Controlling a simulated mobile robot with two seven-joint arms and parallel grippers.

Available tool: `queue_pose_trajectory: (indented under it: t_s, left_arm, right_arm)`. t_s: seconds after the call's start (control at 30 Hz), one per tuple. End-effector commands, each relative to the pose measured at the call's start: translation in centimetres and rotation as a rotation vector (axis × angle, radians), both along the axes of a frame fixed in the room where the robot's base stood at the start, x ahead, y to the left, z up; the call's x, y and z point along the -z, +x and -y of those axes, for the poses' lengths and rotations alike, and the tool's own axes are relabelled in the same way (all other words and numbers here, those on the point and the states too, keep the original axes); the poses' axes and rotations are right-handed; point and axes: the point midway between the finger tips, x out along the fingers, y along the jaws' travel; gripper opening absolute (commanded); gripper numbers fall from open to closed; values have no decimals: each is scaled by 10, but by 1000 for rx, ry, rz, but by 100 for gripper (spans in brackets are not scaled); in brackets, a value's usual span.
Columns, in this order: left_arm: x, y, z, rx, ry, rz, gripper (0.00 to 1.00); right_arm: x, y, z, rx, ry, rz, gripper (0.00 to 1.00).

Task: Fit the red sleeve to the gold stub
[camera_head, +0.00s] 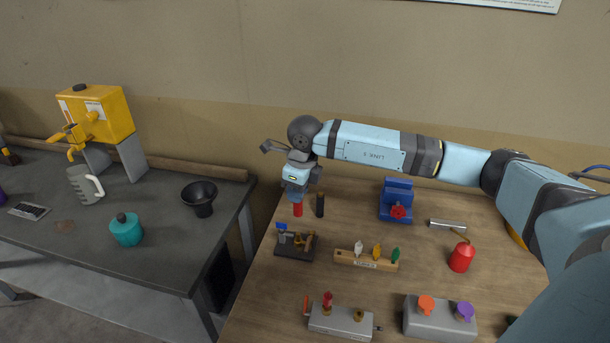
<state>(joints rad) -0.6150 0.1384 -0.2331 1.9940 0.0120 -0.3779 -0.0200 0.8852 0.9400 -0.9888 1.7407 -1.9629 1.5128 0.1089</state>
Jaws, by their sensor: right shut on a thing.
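My right gripper (297,197) points down over the back left of the wooden table. It is shut on a small red sleeve (298,210), which shows just below the fingers. I cannot tell whether the sleeve touches the table. A grey block (340,322) near the front of the table carries a bare gold stub (359,315) at its right. Another gold fitting with a red top stands at its left. The gripper and sleeve are well behind this block, apart from it. My left gripper is not in view.
A dark cylinder (320,204) stands close right of the sleeve. A dark board with small fittings (295,251) and a wooden rack (350,260) lie towards the block. A blue vise (396,198), a red oil can (461,257) and a grey box (435,322) stand to the right.

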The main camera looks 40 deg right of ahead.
Motion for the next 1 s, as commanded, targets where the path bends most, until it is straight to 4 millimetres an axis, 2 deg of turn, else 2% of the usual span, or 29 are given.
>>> queue_pose_trajectory:
  t_s: [0.27,0.63,0.8,1.0]
  left_arm:
    - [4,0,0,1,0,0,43]
    - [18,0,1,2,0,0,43]
    - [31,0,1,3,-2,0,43]
    - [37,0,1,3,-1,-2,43]
  right_arm:
    - [9,-2,-3,-13,1,-1,1]
    - [42,-2,-3,-12,1,-1,1]
    - [59,-2,-3,-12,2,0,1]
    - [65,-2,-3,-12,2,0,1]
